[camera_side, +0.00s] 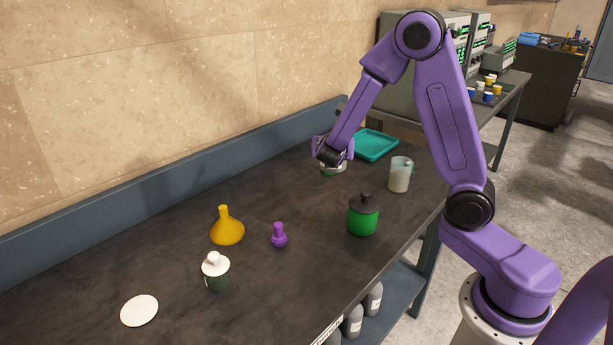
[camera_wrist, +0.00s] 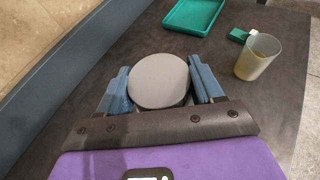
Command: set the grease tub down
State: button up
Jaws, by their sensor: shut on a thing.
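My gripper (camera_side: 332,155) is low over the back part of the dark bench. In the wrist view my gripper (camera_wrist: 160,86) has its two blue fingers on either side of a round tub with a flat grey lid, which I take for the grease tub (camera_wrist: 158,78). The fingers are shut on it and its lid looks level. In the side view only a pale and greenish part of the tub (camera_side: 334,171) shows under my gripper. I cannot tell whether its base touches the bench.
A teal tray (camera_side: 376,145) lies behind, and a translucent beaker (camera_side: 400,175) stands to the right. A green jar with a dark lid (camera_side: 363,217), purple stopper (camera_side: 279,236), yellow funnel (camera_side: 227,230), white-topped dark pot (camera_side: 216,272) and white disc (camera_side: 139,311) stand nearer. Bench left of my gripper is clear.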

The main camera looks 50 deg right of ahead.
jog(key=w+d+f, duration=0.1)
jog(key=w+f, duration=0.2)
jog(key=w, duration=0.1)
jog(key=w+d+f, duration=0.1)
jog(key=w+f, duration=0.2)
jog(key=w, duration=0.1)
jog(key=w+d+f, duration=0.1)
jog(key=w+f, duration=0.2)
jog(key=w, duration=0.1)
jog(key=shift+f, duration=0.15)
jog(key=shift+w+f, duration=0.1)
jog(key=shift+f, duration=1.4)
jog(key=shift+f, duration=0.1)
jog(key=o, duration=1.3)
